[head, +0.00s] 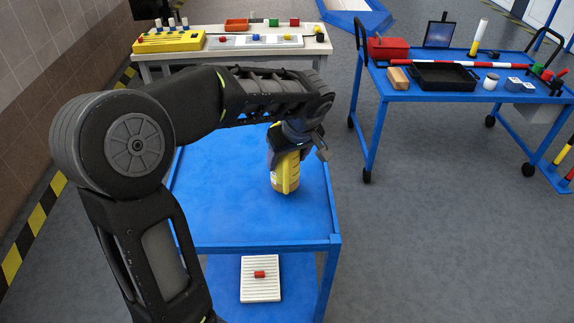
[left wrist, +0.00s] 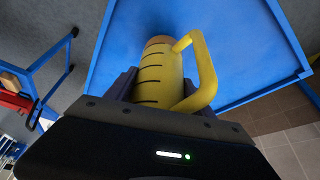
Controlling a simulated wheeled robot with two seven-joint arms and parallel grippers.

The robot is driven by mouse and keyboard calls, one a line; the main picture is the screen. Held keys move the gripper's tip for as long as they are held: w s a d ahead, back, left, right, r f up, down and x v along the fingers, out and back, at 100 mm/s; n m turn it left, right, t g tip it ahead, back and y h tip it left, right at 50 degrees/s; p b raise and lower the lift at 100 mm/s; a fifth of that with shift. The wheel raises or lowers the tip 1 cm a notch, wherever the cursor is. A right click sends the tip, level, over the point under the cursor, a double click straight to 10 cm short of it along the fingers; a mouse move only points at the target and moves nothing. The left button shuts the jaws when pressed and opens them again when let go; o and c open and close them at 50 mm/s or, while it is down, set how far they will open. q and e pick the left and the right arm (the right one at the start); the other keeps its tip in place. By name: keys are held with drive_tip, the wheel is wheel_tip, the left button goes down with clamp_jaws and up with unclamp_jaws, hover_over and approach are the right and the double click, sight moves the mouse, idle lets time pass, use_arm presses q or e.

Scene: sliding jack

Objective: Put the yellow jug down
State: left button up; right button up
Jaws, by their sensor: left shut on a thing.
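The yellow jug (head: 284,173) is over the top of the blue cart (head: 225,215) in the head view, near its right side. It looks roughly upright, with its base at or just above the cart top; I cannot tell whether it touches. My left gripper (head: 287,150) is shut on the jug from above and hides its upper part. In the left wrist view the jug (left wrist: 158,75) sits between the fingers, with dark rings on its body and its handle (left wrist: 203,70) to the right. My right gripper is not in view.
The cart top around the jug is clear. A white ribbed tray (head: 260,290) with a red piece is on the lower shelf. A second blue cart (head: 400,85) with a black tray and tools stands at the right. A white bench (head: 180,57) with parts stands behind.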

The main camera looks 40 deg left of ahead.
sight(285, 166)
use_arm(q)
drive_tip(key=shift+f, duration=1.4)
drive_tip(key=shift+f, duration=0.2)
drive_tip(key=o, duration=1.8)
drive_tip(key=shift+c, duration=0.2)
drive_tip(key=shift+r, duration=0.1)
drive_tip(key=shift+r, duration=0.15)
drive_tip(key=v, duration=1.2)
drive_tip(key=shift+b, duration=0.35)
